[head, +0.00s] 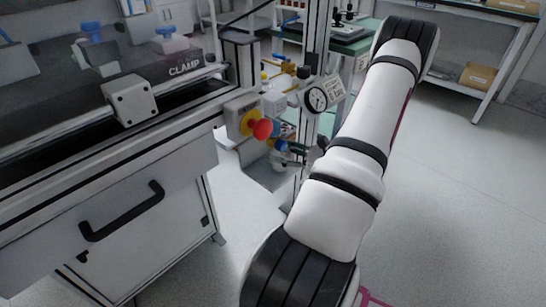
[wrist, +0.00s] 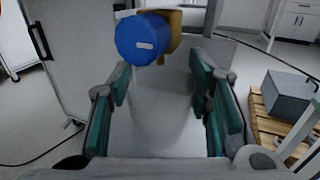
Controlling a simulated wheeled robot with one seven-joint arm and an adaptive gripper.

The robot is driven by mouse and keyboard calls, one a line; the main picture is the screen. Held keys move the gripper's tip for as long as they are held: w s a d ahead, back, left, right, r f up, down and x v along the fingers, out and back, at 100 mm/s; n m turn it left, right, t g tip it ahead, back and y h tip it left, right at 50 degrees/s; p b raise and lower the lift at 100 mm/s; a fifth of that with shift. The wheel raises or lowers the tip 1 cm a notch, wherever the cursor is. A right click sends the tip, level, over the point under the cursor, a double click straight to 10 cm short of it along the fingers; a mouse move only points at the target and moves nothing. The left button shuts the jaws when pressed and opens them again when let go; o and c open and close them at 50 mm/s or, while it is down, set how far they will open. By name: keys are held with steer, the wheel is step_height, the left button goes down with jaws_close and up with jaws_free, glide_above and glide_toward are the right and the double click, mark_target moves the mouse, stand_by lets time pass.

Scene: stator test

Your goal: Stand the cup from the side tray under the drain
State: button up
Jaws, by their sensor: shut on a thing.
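In the wrist view my gripper (wrist: 165,105) has its two teal-padded fingers on either side of a pale, whitish cup (wrist: 160,125) and is shut on it. The cup's outline is faint against the light floor, and I cannot make out what is in it. A round blue knob (wrist: 142,39) on a yellow fitting (wrist: 174,28) shows just beyond and above the cup. I cannot tell whether the cup is directly under the drain. In the head view my arm covers much of the area, and neither the cup nor the side tray can be made out clearly.
The bench with the clamp (head: 133,101) and a red stop button (head: 262,129) stands at left in the head view. A round gauge (head: 317,99) is on the upright post. In the wrist view a grey box (wrist: 288,96) sits on a wooden pallet (wrist: 268,128) at right.

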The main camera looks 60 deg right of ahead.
steer(key=shift+w+a+f+b, duration=0.1)
steer(key=shift+w+f+b, duration=0.35)
steer(key=shift+w, duration=0.15)
steer(key=shift+w+a+f+b, duration=0.1)
steer(key=shift+w+f+b, duration=0.3)
steer(key=shift+w, duration=0.2)
steer(key=shift+r, duration=0.1)
steer(key=shift+f, duration=0.2)
steer(key=o, duration=1.1)
